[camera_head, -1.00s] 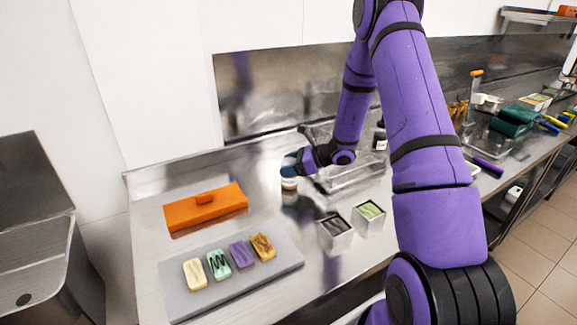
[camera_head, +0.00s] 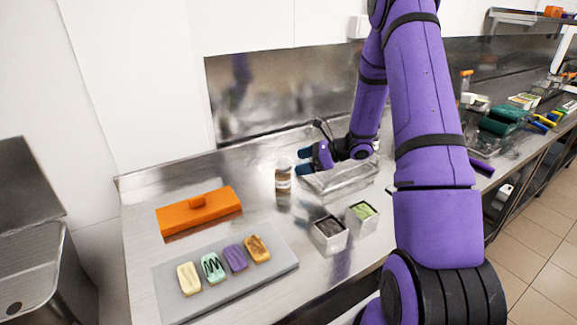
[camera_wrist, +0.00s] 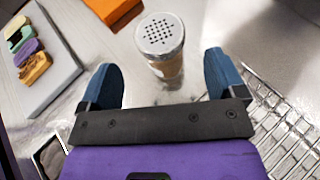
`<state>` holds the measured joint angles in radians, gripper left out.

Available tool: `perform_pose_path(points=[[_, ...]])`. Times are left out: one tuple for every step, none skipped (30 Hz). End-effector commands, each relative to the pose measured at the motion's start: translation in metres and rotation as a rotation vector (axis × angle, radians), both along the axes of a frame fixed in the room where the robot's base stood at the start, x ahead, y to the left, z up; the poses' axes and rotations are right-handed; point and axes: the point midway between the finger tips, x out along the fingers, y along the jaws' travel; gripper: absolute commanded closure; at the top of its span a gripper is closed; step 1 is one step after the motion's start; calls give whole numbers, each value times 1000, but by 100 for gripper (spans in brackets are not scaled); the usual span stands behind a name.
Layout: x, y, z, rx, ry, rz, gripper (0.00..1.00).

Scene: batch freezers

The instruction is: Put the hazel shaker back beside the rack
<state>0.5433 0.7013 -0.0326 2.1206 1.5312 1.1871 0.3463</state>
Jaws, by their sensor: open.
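The hazel shaker (camera_head: 283,181) stands upright on the steel counter, left of the wire rack (camera_head: 345,180). In the wrist view the shaker (camera_wrist: 160,45) shows its perforated metal lid and brown contents, just beyond the fingertips and apart from them. My gripper (camera_head: 304,161) is open and empty, to the right of the shaker. In the wrist view its blue fingers (camera_wrist: 162,78) are spread wide. The rack (camera_wrist: 285,125) lies to the right of the gripper there. My arm hides part of the rack in the head view.
An orange lidded box (camera_head: 200,212) and a grey board (camera_head: 172,283) with several coloured bars are at the left. Two small square tins (camera_head: 329,238) (camera_head: 361,219) stand in front of the rack. The counter between the box and the shaker is clear.

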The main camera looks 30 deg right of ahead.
Motion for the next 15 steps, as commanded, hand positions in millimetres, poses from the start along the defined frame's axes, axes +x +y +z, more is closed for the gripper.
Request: perform_pose_path(points=[[-5,-8,4,0,0,-3,11],[-8,-11,6,0,0,-2,11],[-12,-16,8,1,0,-2,11],[-14,-19,10,0,-2,-3,11],[-16,-22,11,0,-1,-2,11],[-19,-25,13,-2,-1,-1,11],[-20,-27,14,-1,-1,-1,11],[-22,-29,15,0,-1,-2,11],[-23,-31,16,0,0,-1,11],[-24,-31,17,-1,-1,0,11],[-25,-31,18,-3,-2,4,11],[-26,-30,21,-9,-5,14,11],[-27,-28,25,-16,-10,25,11],[-28,-24,30,-28,-16,41,11],[-29,-18,37,-47,-25,69,11]])
